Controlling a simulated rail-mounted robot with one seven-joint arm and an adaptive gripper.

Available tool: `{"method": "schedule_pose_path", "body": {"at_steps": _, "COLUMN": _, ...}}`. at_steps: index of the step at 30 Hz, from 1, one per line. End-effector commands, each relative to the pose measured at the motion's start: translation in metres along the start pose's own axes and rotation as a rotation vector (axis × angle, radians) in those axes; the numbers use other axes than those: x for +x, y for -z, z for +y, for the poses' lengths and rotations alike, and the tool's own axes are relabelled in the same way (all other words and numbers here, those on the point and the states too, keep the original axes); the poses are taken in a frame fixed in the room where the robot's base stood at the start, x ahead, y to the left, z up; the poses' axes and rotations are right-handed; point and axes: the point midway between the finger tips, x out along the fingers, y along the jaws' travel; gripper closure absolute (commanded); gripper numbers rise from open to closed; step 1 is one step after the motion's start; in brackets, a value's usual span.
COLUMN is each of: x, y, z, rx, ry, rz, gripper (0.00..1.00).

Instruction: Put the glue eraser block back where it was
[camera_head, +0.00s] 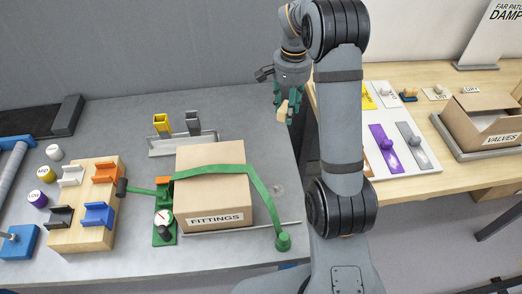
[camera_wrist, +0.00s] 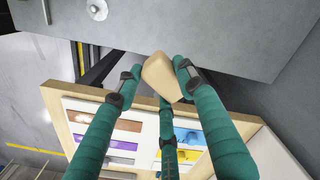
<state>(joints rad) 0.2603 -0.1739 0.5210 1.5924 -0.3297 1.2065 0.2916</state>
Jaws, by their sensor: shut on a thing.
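The glue eraser block (camera_head: 282,113) is a small tan block with slanted faces. My gripper (camera_head: 285,103) has green fingers with dark tips and is shut on the block, holding it in the air near the right edge of the grey table. In the wrist view the block (camera_wrist: 161,76) sits between the fingertips of my gripper (camera_wrist: 157,82), with the third finger below it. The wrist view shows the block over the grey table's edge and the gap beside a wooden-framed white board (camera_wrist: 70,105). My arm hides part of that board in the head view.
A cardboard FITTINGS box (camera_head: 212,185) with a green strap stands on the grey table (camera_head: 120,265). A metal tray (camera_head: 180,145) with yellow and grey pieces is behind it. On the right, a wooden table (camera_head: 470,80) bears colored tools and a VALVES box (camera_head: 487,125).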

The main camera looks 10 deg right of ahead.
Motion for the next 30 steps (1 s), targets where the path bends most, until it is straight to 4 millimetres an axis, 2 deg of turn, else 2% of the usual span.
{"method": "schedule_pose_path", "body": {"at_steps": 1, "x": 0.015, "y": 0.013, "z": 0.002, "rx": 0.043, "ry": 0.000, "rz": -0.001, "gripper": 0.86}}
{"method": "schedule_pose_path", "body": {"at_steps": 4, "x": 0.029, "y": 0.032, "z": 0.008, "rx": 0.108, "ry": 0.000, "rz": 0.000, "gripper": 0.86}}
{"method": "schedule_pose_path", "body": {"at_steps": 10, "x": 0.043, "y": 0.046, "z": 0.015, "rx": 0.171, "ry": 0.000, "rz": 0.000, "gripper": 0.86}}
{"method": "schedule_pose_path", "body": {"at_steps": 14, "x": 0.054, "y": 0.036, "z": 0.001, "rx": 0.175, "ry": -0.001, "rz": -0.002, "gripper": 0.86}}
{"method": "schedule_pose_path", "body": {"at_steps": 24, "x": 0.099, "y": -0.009, "z": -0.059, "rx": 0.175, "ry": -0.002, "rz": -0.001, "gripper": 0.86}}
{"method": "schedule_pose_path", "body": {"at_steps": 30, "x": 0.111, "y": -0.018, "z": -0.074, "rx": 0.179, "ry": 0.001, "rz": 0.001, "gripper": 0.86}}
